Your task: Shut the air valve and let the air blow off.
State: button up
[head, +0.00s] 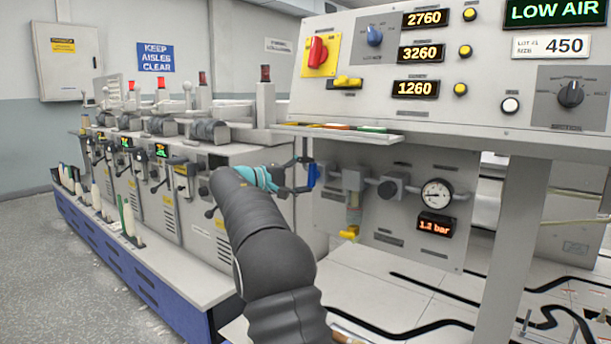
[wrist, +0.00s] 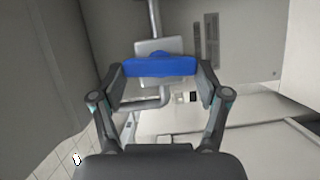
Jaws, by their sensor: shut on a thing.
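The air valve's blue handle (head: 312,175) is on the pipework at the left of the air panel, under the console. In the wrist view the blue handle (wrist: 160,67) spans the space between my fingertips. My gripper (head: 303,177) comes at it from the left and is shut on the handle; it also shows in the wrist view (wrist: 160,84). A round pressure gauge (head: 436,194) is on the panel to the right. The red display (head: 436,226) below it reads about 1.2 bar. A green sign (head: 555,11) reads LOW AIR.
The console shelf (head: 340,134) overhangs the valve closely. A filter bowl with a yellow part (head: 349,233) hangs just right of the handle. A row of winding machines (head: 150,190) stands at the left. Black hoses (head: 430,328) lie on the surface below.

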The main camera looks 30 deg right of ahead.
jog(key=shift+n, duration=0.5)
jog(key=o, duration=1.2)
jog(key=shift+c, duration=0.2)
jog(key=a, duration=1.2)
jog(key=shift+w, duration=0.4)
jog(key=shift+f, duration=0.1)
